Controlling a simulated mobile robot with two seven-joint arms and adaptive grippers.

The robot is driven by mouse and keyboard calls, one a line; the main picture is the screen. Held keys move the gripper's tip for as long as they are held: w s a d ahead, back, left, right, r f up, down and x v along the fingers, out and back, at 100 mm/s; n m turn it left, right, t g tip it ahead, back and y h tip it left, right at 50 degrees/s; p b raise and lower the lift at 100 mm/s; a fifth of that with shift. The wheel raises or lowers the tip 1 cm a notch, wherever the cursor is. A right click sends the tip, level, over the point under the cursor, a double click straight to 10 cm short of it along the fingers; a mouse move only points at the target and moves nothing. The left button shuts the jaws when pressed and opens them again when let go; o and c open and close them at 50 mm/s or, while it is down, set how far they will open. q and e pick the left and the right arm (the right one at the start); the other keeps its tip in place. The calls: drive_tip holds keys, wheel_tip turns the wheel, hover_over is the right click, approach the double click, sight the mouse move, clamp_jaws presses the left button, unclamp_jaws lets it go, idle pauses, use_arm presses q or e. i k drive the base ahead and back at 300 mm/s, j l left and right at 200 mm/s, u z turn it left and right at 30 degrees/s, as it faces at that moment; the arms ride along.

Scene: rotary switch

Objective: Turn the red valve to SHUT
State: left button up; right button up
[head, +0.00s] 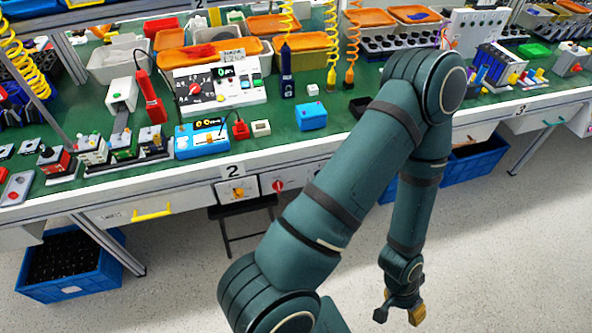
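A small red knob (278,186), which looks like the red valve, sits on a white panel under the bench's front edge, below and right of the number 2 plate. Its handle direction and any SHUT marking are too small to read. My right gripper (398,316) hangs at the lower right, low over the floor, well right of the knob and apart from it. My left gripper is out of view.
A panel with an orange knob (238,193) is just left of the red one. A dark stool (241,217) stands below them. The bench (335,108) above is crowded. Blue crates (68,265) stand on the floor. Open floor lies in front.

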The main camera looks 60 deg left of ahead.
sight(278, 186)
drive_tip(key=u, duration=1.85)
drive_tip(key=i+l+z, duration=0.25)
drive_tip(key=l, duration=0.25)
drive_tip(key=i+l, duration=0.05)
drive_tip(key=i, duration=0.05)
